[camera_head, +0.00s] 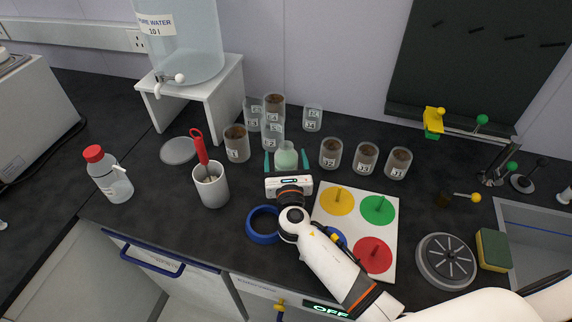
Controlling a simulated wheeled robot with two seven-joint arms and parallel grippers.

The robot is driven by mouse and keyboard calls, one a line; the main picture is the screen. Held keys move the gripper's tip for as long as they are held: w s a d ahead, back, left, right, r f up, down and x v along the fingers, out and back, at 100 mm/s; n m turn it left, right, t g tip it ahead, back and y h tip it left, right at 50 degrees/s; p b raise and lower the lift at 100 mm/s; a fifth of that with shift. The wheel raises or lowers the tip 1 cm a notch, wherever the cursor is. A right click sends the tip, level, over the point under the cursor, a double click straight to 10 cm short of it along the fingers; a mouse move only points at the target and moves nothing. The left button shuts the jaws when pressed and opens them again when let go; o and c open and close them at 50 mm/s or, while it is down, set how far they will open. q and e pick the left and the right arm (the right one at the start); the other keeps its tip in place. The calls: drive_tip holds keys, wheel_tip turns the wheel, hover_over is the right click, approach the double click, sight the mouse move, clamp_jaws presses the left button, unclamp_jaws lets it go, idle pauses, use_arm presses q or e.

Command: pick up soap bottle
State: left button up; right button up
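A small clear bottle with pale green liquid (286,158), which looks like the soap bottle, stands upright on the dark counter (150,210). My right arm comes in from the lower right. My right gripper (286,161) is open, with one teal finger on each side of this bottle. Small gaps seem to show between the fingers and the bottle. The gripper's white body is on the near side of the bottle. My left gripper is not in view.
Several labelled beakers (237,144) stand behind and beside the bottle. A mug with a red-handled tool (211,187), a red-capped bottle (110,178) and a blue ring (263,224) are left of my arm. A board with coloured discs (387,233) lies right.

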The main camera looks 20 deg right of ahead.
drive_tip(key=shift+w, duration=0.3)
drive_tip(key=c, duration=1.2)
wheel_tip(320, 180, up, 10)
drive_tip(key=p, duration=0.3)
drive_tip(key=shift+d+r+p, duration=0.1)
drive_tip(key=shift+r+p, duration=0.15)
drive_tip(key=shift+p, duration=0.1)
drive_tip(key=shift+c, duration=0.2)
wheel_tip(320, 180, up, 12)
drive_tip(key=p, duration=1.2)
drive_tip(key=shift+f, duration=0.2)
